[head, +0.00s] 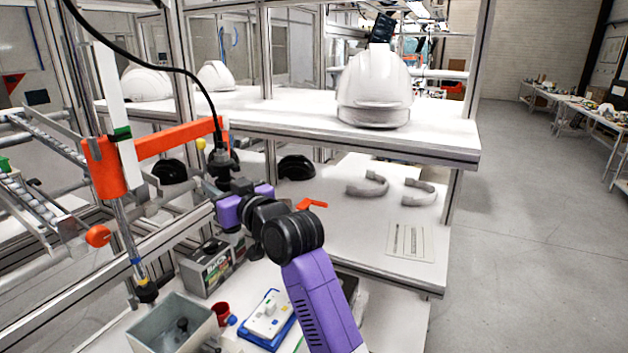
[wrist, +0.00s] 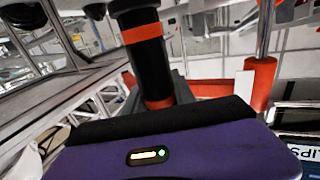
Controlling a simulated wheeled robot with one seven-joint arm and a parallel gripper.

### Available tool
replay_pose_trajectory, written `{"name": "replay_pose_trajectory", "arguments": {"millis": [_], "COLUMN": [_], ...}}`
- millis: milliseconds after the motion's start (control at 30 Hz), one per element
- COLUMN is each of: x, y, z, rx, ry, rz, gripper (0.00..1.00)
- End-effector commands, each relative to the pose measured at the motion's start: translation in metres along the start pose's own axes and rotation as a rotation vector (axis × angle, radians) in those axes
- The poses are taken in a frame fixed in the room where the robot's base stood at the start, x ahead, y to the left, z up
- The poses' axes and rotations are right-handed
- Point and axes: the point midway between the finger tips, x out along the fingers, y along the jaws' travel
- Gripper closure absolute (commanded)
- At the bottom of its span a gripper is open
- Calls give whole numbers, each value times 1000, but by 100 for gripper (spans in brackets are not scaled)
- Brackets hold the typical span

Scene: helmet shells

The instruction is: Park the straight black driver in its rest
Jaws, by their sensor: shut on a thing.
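The straight black driver (head: 222,162) stands roughly upright at the end of a black cable. In the wrist view it is a black cylinder (wrist: 151,62) with orange bands. My gripper (head: 226,186), purple and black, is shut on the driver's lower part; its fingertips are hard to make out. An orange bracket (head: 105,168) on a metal post reaches right, and its arm ends close beside the driver's top. The bracket also shows behind the driver in the wrist view (wrist: 262,82). I cannot tell which part is the rest, or whether the driver touches the bracket.
A grey bin (head: 150,335), a red cup (head: 221,313) and a blue-and-white tray (head: 268,318) lie below my arm. A white helmet (head: 375,88) stands on the upper shelf. Grey curved parts (head: 368,186) and a paper sheet (head: 409,241) lie on the lower shelf. Frame posts stand close by.

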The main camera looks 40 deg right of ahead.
Motion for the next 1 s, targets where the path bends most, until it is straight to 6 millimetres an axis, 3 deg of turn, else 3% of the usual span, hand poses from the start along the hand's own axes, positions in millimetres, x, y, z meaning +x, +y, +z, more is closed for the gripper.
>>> {"name": "replay_pose_trajectory", "arguments": {"millis": [1000], "x": [-43], "y": [85], "z": [1], "rx": [0], "ry": [0], "rz": [2], "gripper": [100]}}
